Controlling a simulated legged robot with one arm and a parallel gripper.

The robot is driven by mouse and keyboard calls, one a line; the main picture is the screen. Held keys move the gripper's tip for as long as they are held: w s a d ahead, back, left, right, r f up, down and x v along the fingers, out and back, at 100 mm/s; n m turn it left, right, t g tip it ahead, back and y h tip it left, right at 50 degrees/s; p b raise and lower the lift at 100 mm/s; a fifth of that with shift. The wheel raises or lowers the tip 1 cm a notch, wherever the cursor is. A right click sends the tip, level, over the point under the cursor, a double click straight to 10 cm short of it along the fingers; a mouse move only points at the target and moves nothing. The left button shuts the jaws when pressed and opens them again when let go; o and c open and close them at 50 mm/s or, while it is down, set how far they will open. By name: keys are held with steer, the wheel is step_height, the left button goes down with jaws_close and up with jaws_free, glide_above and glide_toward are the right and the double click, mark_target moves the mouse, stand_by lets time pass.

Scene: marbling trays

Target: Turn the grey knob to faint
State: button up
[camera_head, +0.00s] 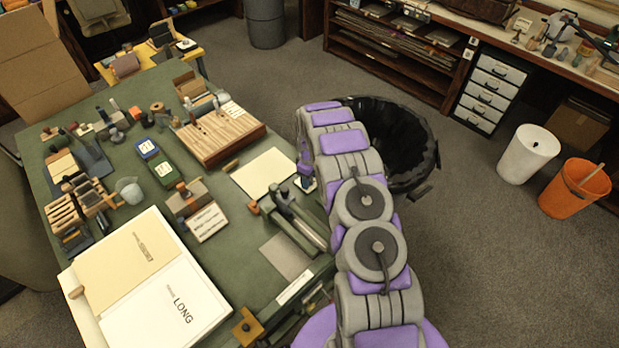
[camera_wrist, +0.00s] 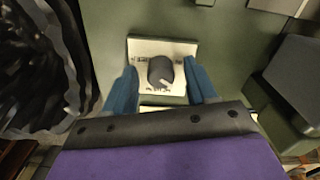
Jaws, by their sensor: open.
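In the wrist view a dark grey round knob (camera_wrist: 160,69) sits on a pale square plate (camera_wrist: 177,47) on the green table top. The knob carries a white pointer mark angled toward the lower right. Small dark labels stand at the plate's upper left, upper right and lower edge, too small to read. My gripper (camera_wrist: 159,68) is open, its two blue fingers on either side of the knob, with a gap showing at each side. I cannot tell whether the fingertips are down at knob height. In the head view the plate (camera_head: 306,184) is partly hidden by my arm at the table's right edge.
The green table (camera_head: 225,262) holds a cream sheet (camera_head: 265,172), a clamp-like tool (camera_head: 290,215), a wooden slatted block (camera_head: 222,135) and a large folder marked LONG (camera_head: 165,300). A black-lined bin (camera_head: 405,150) stands just beyond the table's right edge, close to my arm.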

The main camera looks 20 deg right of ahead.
steer(key=shift+r, duration=0.1)
step_height(320, 180, up, 17)
steer(key=p, duration=0.1)
stand_by(0.4)
stand_by(0.3)
